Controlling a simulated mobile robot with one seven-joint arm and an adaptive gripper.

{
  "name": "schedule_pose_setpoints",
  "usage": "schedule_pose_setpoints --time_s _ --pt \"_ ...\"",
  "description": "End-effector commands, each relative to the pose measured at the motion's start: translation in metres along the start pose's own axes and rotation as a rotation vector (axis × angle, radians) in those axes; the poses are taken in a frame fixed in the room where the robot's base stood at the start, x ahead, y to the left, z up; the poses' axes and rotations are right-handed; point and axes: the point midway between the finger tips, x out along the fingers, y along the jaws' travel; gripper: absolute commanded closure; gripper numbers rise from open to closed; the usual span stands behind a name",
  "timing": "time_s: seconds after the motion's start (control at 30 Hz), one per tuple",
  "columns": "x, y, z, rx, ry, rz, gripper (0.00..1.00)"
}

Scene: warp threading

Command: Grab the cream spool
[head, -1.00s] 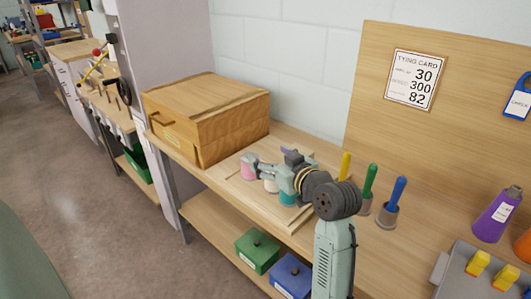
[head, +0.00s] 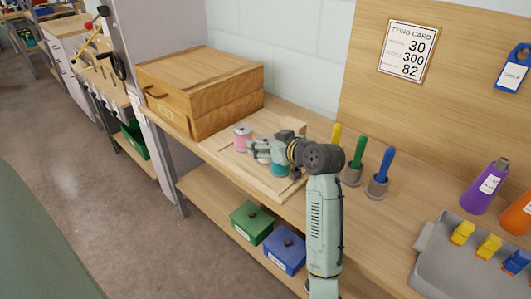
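My gripper (head: 258,148) is low over the wooden board (head: 228,151) on the bench, among the spools. The cream spool (head: 263,158) shows only as a small pale patch just below my fingers; the gripper hides most of it. A pink spool (head: 242,138) stands upright just left of my fingers. A teal spool (head: 280,169) stands to the right, under my wrist. The fingers are small and overlap the spools here, so I cannot tell whether they are open or shut, or whether they touch the cream spool.
A wooden chest (head: 203,92) stands behind and left of the board. Yellow, green (head: 358,152) and blue (head: 384,166) handled tools stand in grey holders to the right. A grey tray (head: 450,262) and a purple cone (head: 484,190) are farther right. Green and blue boxes (head: 285,252) sit on the lower shelf.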

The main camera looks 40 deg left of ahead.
Motion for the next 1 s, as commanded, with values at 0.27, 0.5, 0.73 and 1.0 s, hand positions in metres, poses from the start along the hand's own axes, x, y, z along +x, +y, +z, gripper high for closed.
schedule_pose_setpoints --time_s 0.27,0.5,0.73,1.0 --pt "0.0052 0.0002 -0.0007 0.0 0.001 0.001 0.29" --pt "0.0049 0.0002 -0.0006 0.0 0.001 0.001 0.44" --pt "0.0049 0.0002 -0.0006 0.0 0.001 0.001 0.59" --pt "0.0048 0.0002 -0.0006 0.0 0.001 0.001 0.77"
